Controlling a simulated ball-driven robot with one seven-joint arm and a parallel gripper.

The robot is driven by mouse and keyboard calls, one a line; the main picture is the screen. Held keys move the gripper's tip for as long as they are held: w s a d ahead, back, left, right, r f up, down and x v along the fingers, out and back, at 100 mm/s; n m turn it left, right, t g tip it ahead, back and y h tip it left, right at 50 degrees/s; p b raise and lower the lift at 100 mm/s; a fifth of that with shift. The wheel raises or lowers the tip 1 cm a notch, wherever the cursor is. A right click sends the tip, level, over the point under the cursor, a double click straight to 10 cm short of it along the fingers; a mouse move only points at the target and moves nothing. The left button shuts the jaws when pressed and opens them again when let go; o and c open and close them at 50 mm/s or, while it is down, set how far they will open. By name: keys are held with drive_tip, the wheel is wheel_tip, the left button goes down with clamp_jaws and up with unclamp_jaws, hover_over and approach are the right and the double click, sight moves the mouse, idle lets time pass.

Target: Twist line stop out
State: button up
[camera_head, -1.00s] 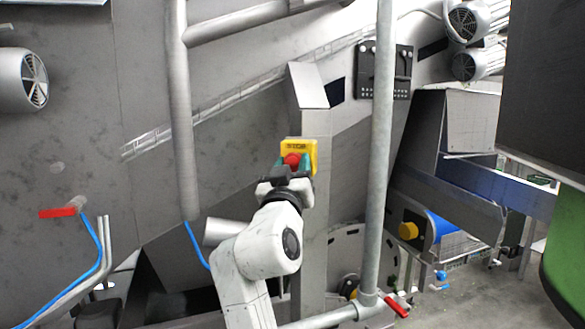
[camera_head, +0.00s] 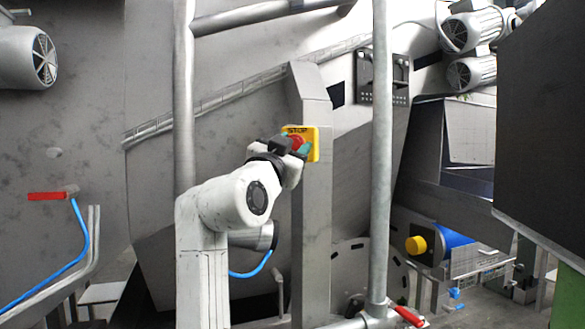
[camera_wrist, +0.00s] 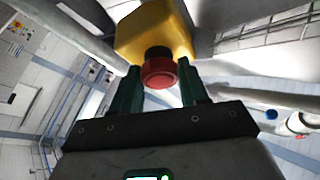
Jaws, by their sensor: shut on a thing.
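The line stop is a red mushroom button (camera_head: 297,142) on a yellow box (camera_head: 315,148) marked STOP, mounted on a grey post (camera_head: 313,210). In the wrist view the red button (camera_wrist: 160,74) sits between the two green fingers, with the yellow box (camera_wrist: 157,32) behind it. My gripper (camera_head: 296,147) comes at the button from the left and is shut on it. The wrist view shows my gripper (camera_wrist: 160,70) with one finger on each side. The exact contact points are hard to see.
A vertical grey pipe (camera_head: 379,170) stands just right of the post, and another pipe (camera_head: 184,100) stands to the left. A red-handled valve (camera_head: 53,195) is at far left. A black panel (camera_head: 383,78) is behind. A dark block (camera_head: 543,140) fills the right side.

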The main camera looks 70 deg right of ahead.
drive_tip(key=shift+m+g+b, duration=0.4)
drive_tip(key=shift+m+b, duration=0.25)
drive_tip(key=shift+m, duration=0.45)
drive_tip(key=o, duration=1)
drive_tip(key=shift+d, duration=0.1)
drive_tip(key=shift+o, duration=0.2)
drive_tip(key=b+v, duration=0.1)
drive_tip(key=v, duration=1)
drive_tip(key=shift+r+b, duration=0.2)
drive_tip(key=shift+b, duration=0.2)
drive_tip(key=shift+w, duration=0.15)
